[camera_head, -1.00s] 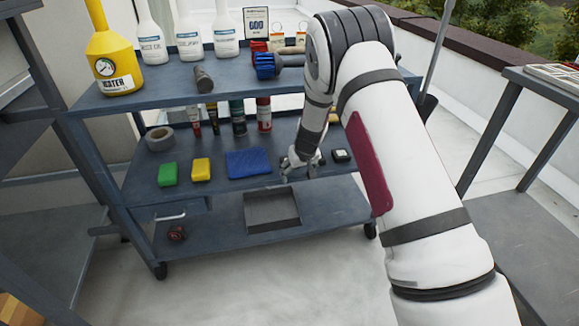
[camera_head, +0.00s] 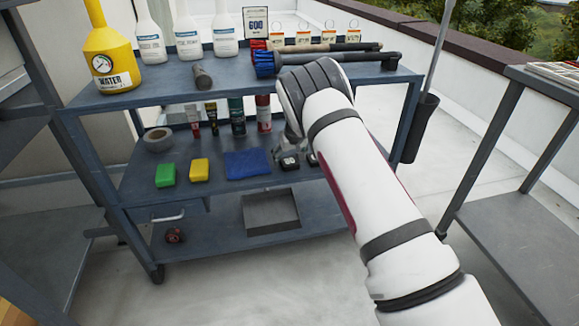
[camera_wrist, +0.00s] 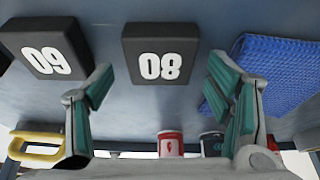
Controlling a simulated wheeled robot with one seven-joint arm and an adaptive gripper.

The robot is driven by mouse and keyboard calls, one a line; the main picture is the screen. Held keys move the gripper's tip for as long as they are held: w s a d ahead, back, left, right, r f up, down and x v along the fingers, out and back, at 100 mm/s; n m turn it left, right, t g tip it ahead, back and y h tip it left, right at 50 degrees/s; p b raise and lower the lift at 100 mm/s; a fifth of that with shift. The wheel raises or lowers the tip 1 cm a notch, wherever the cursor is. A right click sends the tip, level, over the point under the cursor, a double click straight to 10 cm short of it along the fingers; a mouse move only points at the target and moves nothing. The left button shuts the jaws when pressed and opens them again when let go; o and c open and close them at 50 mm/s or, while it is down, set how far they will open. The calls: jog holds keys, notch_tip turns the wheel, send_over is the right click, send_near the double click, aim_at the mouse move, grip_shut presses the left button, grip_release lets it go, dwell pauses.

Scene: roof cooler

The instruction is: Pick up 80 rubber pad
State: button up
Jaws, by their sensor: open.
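The 80 rubber pad (camera_wrist: 160,56) is a black block with white digits, upside down in the wrist view. It lies on the cart's middle shelf beside the blue cloth. In the head view it shows as a small dark block (camera_head: 289,162). My gripper (camera_wrist: 160,75) is open and empty, its green-padded fingers apart on either side of the pad's near edge in the picture. I see no contact with the pad. In the head view my arm hides most of the gripper.
A similar 60 pad (camera_wrist: 46,48) lies to the left in the wrist view. The blue cloth (camera_wrist: 275,75) lies close on the right. Tubes and cans (camera_head: 237,117) stand at the shelf's back. The upper shelf (camera_head: 130,98) overhangs, carrying bottles and tools.

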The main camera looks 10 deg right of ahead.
jog(key=shift+f, duration=0.3)
jog(key=shift+c, duration=0.5)
jog(key=shift+r, duration=0.1)
jog(key=c, duration=1.2)
